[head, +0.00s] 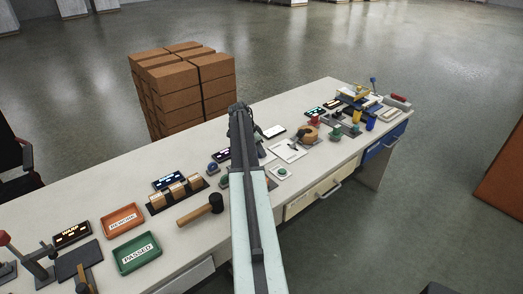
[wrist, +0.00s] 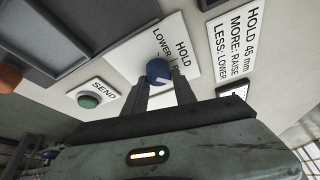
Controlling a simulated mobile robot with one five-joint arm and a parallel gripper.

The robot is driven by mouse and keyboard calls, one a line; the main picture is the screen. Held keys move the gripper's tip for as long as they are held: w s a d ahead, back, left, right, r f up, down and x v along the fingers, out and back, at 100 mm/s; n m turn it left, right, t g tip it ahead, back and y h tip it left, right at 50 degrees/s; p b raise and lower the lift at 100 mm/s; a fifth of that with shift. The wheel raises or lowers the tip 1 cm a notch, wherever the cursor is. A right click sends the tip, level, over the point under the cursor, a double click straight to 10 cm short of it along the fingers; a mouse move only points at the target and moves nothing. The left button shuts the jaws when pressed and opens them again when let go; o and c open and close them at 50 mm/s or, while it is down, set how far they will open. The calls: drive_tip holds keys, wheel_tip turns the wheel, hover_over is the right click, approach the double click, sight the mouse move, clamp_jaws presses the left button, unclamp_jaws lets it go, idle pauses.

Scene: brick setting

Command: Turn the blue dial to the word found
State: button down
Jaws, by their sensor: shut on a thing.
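The blue dial (wrist: 158,72) sits on a white plate (wrist: 188,44) in the wrist view. The words HOLD and LOWER are printed beside it; a further mark near its right side is too covered to read. My gripper (wrist: 160,88) is shut on the dial, with one finger on each side. A pale mark shows on the dial, but I cannot tell surely which word it points to. A white card (wrist: 234,50) reads HOLD 45 mm, MORE: RAISE, LESS: LOWER. In the head view my arm covers the gripper's fingertips and I cannot make out the dial.
A green SEND button (wrist: 89,101) is left of the dial, and a dark panel (wrist: 60,40) lies beyond. In the head view the long bench (head: 110,190) holds a mallet (head: 200,209), an orange tray (head: 123,219) and a green tray (head: 137,253). Stacked brown boxes (head: 185,85) stand behind.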

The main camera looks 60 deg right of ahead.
drive_tip(key=shift+a+f+n, duration=0.1)
drive_tip(key=shift+a+n, duration=0.45)
drive_tip(key=shift+n, duration=0.15)
drive_tip(key=n+t, duration=0.1)
drive_tip(key=n, duration=0.2)
drive_tip(key=shift+s+t, duration=0.2)
drive_tip(key=shift+t, duration=0.2)
drive_tip(key=n, duration=0.2)
drive_tip(key=n+t, duration=0.1)
drive_tip(key=n, duration=0.1)
drive_tip(key=n+t, duration=0.1)
drive_tip(key=n, duration=0.1)
drive_tip(key=shift+s+d+n, duration=0.2)
drive_tip(key=shift+s+n, duration=0.05)
drive_tip(key=shift+n, duration=0.45)
drive_tip(key=c, duration=1)
unclamp_jaws()
drive_tip(key=shift+s+t, duration=0.1)
drive_tip(key=shift+t, duration=0.2)
drive_tip(key=shift+c, duration=0.2)
drive_tip(key=shift+w, duration=0.2)
